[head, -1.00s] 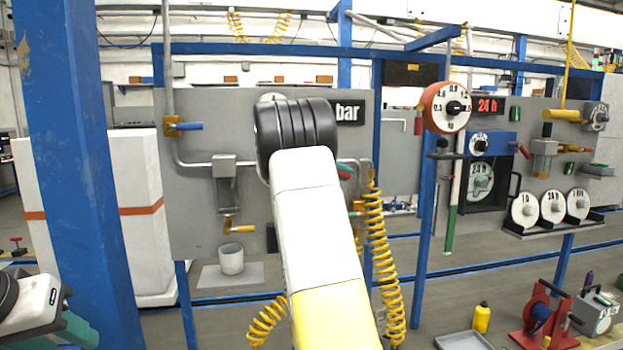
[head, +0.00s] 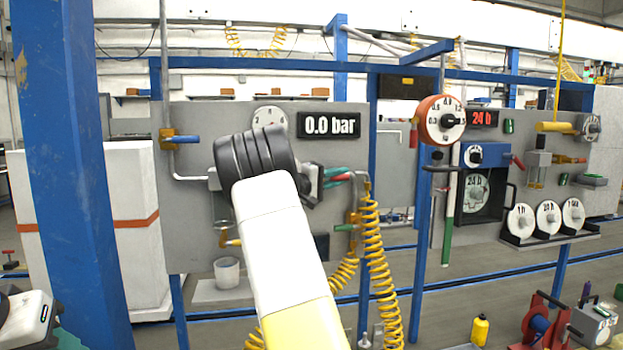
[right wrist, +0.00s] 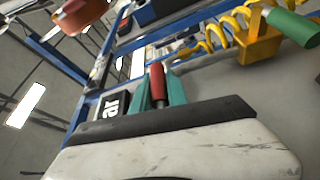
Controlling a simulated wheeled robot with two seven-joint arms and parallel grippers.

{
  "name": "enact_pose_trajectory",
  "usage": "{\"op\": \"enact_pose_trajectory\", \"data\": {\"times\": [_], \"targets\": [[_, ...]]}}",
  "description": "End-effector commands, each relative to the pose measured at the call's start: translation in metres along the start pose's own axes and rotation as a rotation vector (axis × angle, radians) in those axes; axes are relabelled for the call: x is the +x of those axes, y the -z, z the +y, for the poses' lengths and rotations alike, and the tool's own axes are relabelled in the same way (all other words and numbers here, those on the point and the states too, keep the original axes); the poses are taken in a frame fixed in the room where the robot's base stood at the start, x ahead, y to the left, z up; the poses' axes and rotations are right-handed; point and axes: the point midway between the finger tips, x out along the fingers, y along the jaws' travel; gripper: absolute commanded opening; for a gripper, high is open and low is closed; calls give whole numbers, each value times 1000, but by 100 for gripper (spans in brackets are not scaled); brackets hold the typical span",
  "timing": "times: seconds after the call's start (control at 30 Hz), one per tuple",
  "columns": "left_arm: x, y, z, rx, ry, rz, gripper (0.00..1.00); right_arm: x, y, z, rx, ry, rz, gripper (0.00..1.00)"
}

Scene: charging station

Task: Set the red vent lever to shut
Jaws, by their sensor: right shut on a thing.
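The red vent lever (head: 340,177) is at the right side of the grey panel, right of my black wrist in the head view, its visible handle roughly level. My right gripper (head: 332,173) has its teal fingers on it. In the right wrist view the red handle (right wrist: 157,80) sits between the two teal fingers (right wrist: 159,94), which are shut on it. The lever's pivot is hidden. The display (head: 329,125) above reads 0.0 bar. My left gripper (head: 68,340) shows only as a bit of teal at the lower left edge.
A green lever (head: 345,228) on a yellow valve sits just below, beside a coiled yellow hose (head: 374,265). A blue post (head: 421,220) stands to the right. A round gauge (head: 270,118) is above my wrist. A cup (head: 227,272) stands below the panel.

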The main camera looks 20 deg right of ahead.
Motion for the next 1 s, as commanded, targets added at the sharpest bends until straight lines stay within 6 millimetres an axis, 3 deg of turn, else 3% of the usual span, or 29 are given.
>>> {"op": "enact_pose_trajectory", "data": {"times": [0.27, 0.3, 0.4, 0.77, 1.0], "targets": [[0, 0, 0, 0, 0, 0, 41, 0, 0, 0, -4, -2, 1, 0], [0, 0, 0, 0, 0, 0, 41, 0, 0, 0, -4, -2, 1, 23], [0, 0, 0, 0, 0, 0, 41, 0, 0, 0, -4, -1, 1, 41], [0, 0, 0, 0, 0, 0, 41, -4, 0, 0, -2, 0, 1, 41], [0, 0, 0, 0, 0, 0, 41, -41, 1, 0, -2, 1, 4, 41]]}}
